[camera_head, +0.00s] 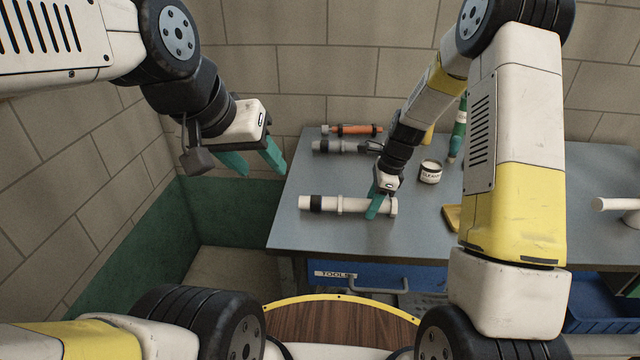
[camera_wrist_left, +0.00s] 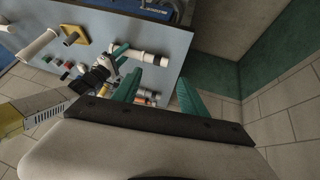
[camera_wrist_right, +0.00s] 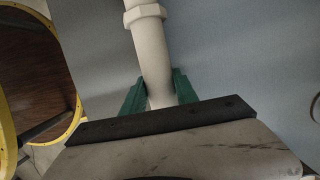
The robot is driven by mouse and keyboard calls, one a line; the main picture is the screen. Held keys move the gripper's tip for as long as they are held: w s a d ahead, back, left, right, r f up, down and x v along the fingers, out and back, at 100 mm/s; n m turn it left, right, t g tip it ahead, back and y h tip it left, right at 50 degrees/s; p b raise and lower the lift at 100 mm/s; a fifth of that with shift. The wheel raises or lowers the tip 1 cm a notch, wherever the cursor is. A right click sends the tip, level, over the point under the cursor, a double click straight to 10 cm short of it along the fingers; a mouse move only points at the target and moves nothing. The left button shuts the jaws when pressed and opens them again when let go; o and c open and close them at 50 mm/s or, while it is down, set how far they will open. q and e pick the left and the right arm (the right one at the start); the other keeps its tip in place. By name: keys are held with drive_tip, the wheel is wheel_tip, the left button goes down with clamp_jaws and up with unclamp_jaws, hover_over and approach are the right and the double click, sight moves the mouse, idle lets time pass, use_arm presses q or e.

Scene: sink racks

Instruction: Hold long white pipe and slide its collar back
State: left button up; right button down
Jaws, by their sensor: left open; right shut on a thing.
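The long white pipe (camera_head: 352,205) lies on the grey workbench near its front left, with a black band (camera_head: 317,203) at its left end and a white collar ring (camera_head: 339,204) beside that band. My right gripper (camera_head: 377,206) is shut on the pipe near its right end. The right wrist view shows the pipe (camera_wrist_right: 150,55) between the green fingers (camera_wrist_right: 158,92), with a collar ring (camera_wrist_right: 144,14) farther along it. My left gripper (camera_head: 256,162) is open and empty in the air, left of the bench. The left wrist view shows its spread fingers (camera_wrist_left: 158,92) and the pipe (camera_wrist_left: 140,55) beyond them.
A grey pipe (camera_head: 338,146) and an orange pipe (camera_head: 358,129) lie behind on the bench. A yellow piece (camera_head: 452,217) lies at the front, and a blue drawer (camera_head: 360,276) is below. Bench space right of the jar is partly hidden by my arm.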

idle(0.4)
use_arm(q)
drive_tip(key=shift+o, duration=1.6)
drive_tip(key=shift+w+m, duration=0.4)
drive_tip(key=shift+w, duration=0.2)
drive_tip(key=m+g+y, duration=0.2)
drive_tip(key=m+g, duration=0.4)
drive_tip(key=m, duration=1)
hover_over(316, 197)
wheel_tip(316, 197, down, 17)
drive_tip(key=shift+a+f, duration=0.1)
drive_tip(key=shift+f, duration=0.05)
drive_tip(key=shift+w+f, duration=0.1)
drive_tip(key=shift+f, duration=5.25)
